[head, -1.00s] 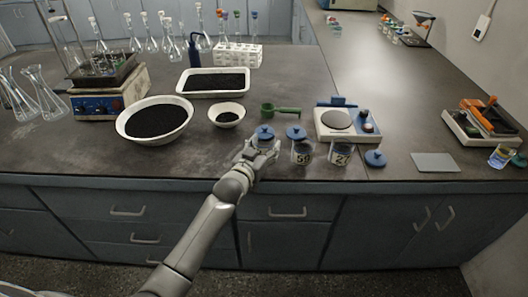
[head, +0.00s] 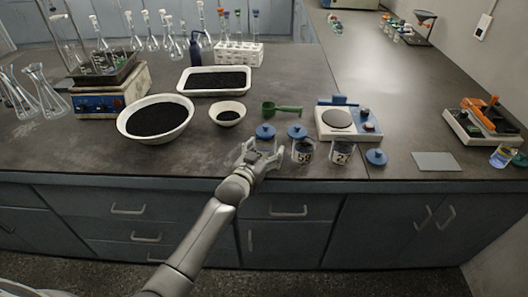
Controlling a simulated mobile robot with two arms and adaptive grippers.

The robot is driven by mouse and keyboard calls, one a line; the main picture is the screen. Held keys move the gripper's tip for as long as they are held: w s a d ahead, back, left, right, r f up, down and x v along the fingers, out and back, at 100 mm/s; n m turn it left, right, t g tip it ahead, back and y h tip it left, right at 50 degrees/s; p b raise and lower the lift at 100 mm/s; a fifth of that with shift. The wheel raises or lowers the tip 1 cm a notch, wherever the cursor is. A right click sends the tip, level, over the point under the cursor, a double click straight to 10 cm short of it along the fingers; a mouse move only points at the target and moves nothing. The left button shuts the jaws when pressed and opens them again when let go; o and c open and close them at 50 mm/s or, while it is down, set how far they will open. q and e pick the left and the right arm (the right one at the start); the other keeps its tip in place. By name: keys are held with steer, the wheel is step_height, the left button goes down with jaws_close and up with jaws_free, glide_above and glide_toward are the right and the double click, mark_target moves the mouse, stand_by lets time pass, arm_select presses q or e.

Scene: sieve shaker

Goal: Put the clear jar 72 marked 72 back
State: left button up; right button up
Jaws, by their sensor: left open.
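My left gripper (head: 262,159) is open at the front edge of the counter, its fingers spread at a clear jar (head: 265,144). The jar stands upright on the counter; its marking is hidden behind the gripper. Whether a finger still touches it I cannot tell. To its right stand a clear jar marked 59 (head: 303,153) and another clear jar (head: 342,154) whose number starts with 2; the rest is unclear. Blue lids show at the back of the first jar (head: 265,131) and of the 59 jar (head: 297,131). My right gripper is not in view.
A blue lid (head: 376,157) and a grey plate (head: 436,162) lie to the right. A balance (head: 338,122) and a green scoop (head: 283,110) are behind the jars. A small bowl (head: 227,114) and a large bowl (head: 155,120) hold black grains at left.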

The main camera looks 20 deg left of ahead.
arm_select(q)
steer(key=shift+r, duration=0.2)
steer(key=shift+s, duration=0.3)
steer(key=s+a+r, duration=0.1)
steer(key=s, duration=1)
steer(key=shift+a+r, duration=0.15)
steer(key=shift+r, duration=0.2)
steer(key=shift+s, duration=0.1)
steer(key=s+f+g, duration=0.3)
steer(key=s+f, duration=0.3)
steer(key=f, duration=0.6)
steer(key=s+d+f+g, duration=0.1)
steer(key=s+f+g, duration=0.1)
steer(key=s+f, duration=0.75)
steer(key=s+f+g, duration=0.3)
steer(key=s+f, duration=0.1)
steer(key=f, duration=1.1)
steer(key=s+a+f+g, duration=0.1)
steer(key=s+f+g, duration=0.1)
steer(key=s+f, duration=0.3)
steer(key=s+a+f+g+y, duration=0.1)
steer(key=s+f, duration=0.4)
steer(key=s, duration=0.9)
steer(key=s+a+f+m+g, duration=0.1)
steer(key=s+f+g, duration=0.3)
steer(key=s, duration=0.6)
steer(key=shift+s+a+f+y, duration=0.15)
steer(key=shift+f+y, duration=0.15)
steer(key=shift+f, duration=0.25)
